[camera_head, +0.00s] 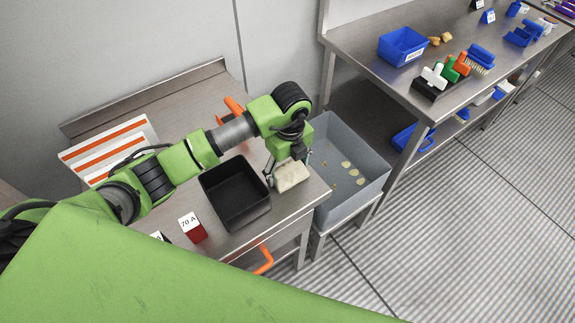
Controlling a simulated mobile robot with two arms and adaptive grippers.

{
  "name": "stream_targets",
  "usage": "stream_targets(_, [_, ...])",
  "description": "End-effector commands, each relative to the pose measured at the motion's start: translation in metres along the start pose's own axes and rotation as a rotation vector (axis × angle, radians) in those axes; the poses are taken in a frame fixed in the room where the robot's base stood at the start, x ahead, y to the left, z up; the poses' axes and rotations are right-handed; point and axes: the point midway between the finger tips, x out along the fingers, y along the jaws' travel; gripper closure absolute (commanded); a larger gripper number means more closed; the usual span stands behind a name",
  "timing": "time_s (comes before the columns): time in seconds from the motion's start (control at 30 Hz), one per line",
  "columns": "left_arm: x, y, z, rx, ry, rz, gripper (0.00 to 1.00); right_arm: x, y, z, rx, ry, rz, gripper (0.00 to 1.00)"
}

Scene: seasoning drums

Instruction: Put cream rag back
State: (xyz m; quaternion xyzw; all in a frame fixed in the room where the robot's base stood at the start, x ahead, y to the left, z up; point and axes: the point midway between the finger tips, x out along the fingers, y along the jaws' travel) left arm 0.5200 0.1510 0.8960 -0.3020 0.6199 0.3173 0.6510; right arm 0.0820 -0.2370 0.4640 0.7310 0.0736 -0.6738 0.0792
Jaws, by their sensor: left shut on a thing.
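The cream rag (291,176) is a pale, folded block near the right end of the near steel table. My left gripper (286,172) points down and is shut on the rag. I cannot tell whether the rag touches the tabletop. A black open bin (236,221) stands on the table just left of the rag and looks empty. My right gripper is not in view.
A grey tub (373,189) with several pale pieces stands right of the table. A second steel table (375,64) at upper right holds blue bins and brushes.

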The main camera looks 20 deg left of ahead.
Motion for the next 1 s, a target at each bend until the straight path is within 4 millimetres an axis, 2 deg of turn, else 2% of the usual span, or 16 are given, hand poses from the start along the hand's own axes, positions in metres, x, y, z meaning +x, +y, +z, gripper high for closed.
stream_targets(0.27, [0.004,0.0,-0.001,0.0,0.001,-0.001,0.51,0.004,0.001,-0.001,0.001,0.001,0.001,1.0])
stream_targets(0.3, [0.004,0.0,-0.001,0.0,0.001,-0.001,0.29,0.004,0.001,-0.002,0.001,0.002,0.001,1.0])
stream_targets(0.37, [0.003,0.0,-0.001,0.0,0.001,-0.001,0.14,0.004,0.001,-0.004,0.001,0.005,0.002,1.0])
stream_targets(0.8, [-0.003,-0.001,0.0,0.0,0.0,-0.003,0.14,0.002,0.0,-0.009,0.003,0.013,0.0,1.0])
stream_targets(0.87, [-0.009,-0.002,0.0,0.0,0.001,-0.005,0.14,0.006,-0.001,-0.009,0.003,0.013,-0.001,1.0])
stream_targets(1.0, [-0.036,-0.003,0.0,0.0,-0.002,-0.008,0.14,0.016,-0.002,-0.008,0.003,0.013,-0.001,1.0])
